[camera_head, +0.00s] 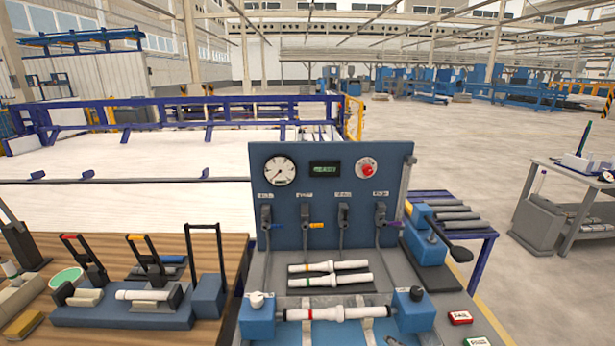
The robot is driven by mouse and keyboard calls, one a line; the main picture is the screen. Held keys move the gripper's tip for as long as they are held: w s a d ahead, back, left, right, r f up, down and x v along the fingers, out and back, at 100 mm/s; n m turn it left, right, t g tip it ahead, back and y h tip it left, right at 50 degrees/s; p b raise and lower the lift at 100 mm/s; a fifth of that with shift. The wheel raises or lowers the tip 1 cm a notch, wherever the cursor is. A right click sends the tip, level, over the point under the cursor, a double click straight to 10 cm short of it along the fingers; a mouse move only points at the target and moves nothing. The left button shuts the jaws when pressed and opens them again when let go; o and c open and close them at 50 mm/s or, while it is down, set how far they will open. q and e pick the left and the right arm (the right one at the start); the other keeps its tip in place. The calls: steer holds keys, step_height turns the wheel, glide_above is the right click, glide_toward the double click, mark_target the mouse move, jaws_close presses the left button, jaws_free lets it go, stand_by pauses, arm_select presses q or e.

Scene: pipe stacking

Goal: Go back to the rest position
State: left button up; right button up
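Neither of my grippers shows in the head view. A white pipe with coloured bands (312,266) lies across the grey bench, and a second white pipe (330,280) lies just in front of it. A third white pipe with a red band (337,313) lies level between two blue end blocks, the left block (257,318) and the right block (413,312). On the wooden table at the left, a white tube (142,295) lies in a blue fixture (120,316).
A blue panel (330,160) with a gauge, a display and valves stands behind the pipes. Toggle clamps with tall handles (85,258) crowd the left table. A blue device with a black lever (428,240) and red and green buttons (460,317) are at the right. Open floor lies beyond.

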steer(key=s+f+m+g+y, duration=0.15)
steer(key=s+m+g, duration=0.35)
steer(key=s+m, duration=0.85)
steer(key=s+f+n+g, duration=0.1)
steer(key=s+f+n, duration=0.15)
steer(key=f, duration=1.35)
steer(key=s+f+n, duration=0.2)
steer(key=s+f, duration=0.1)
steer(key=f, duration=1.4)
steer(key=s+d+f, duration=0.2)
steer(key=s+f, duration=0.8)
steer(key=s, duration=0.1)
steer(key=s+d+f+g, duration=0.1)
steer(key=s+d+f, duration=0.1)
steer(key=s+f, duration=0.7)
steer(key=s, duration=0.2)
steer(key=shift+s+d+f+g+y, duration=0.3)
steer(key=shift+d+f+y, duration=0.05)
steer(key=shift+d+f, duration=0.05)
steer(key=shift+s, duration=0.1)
